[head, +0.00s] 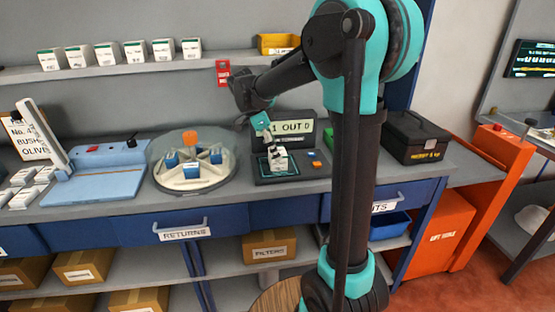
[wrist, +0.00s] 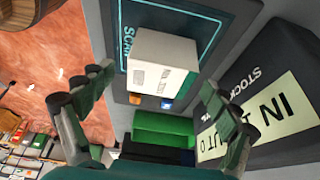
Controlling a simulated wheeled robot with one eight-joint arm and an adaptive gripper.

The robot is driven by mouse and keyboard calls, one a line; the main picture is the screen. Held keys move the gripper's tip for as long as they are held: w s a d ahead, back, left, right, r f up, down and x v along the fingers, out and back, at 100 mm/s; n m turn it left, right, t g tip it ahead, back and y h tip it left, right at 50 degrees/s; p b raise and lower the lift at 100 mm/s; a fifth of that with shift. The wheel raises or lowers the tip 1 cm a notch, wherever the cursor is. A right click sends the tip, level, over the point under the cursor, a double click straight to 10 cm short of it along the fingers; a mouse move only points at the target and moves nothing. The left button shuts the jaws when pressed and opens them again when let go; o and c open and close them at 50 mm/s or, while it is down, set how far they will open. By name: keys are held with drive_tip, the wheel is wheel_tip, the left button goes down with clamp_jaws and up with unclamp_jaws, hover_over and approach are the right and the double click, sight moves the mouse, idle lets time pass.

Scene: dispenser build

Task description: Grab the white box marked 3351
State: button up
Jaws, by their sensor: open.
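A white box (head: 279,159) stands on the dark scanner pad (head: 262,178) on the counter. In the wrist view the white box (wrist: 162,68) shows a printed label, too small and blurred to read for certain. My gripper (head: 268,138) is just above the box in the head view, partly covering its top. In the wrist view my gripper (wrist: 155,84) is open, one finger to either side of the box, with gaps between the fingers and the box. It holds nothing.
A stock display (head: 297,129) stands right behind the pad. A round carousel (head: 193,185) with blue-and-white boxes is to the left, beside a blue tray (head: 98,180). A black case (head: 413,140) stands to the right. More white boxes (head: 107,54) line the shelf.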

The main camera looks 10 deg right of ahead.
drive_tip(key=shift+x, duration=1.45)
drive_tip(key=shift+c, duration=0.3)
drive_tip(key=c, duration=1.5)
drive_tip(key=shift+r, duration=0.1)
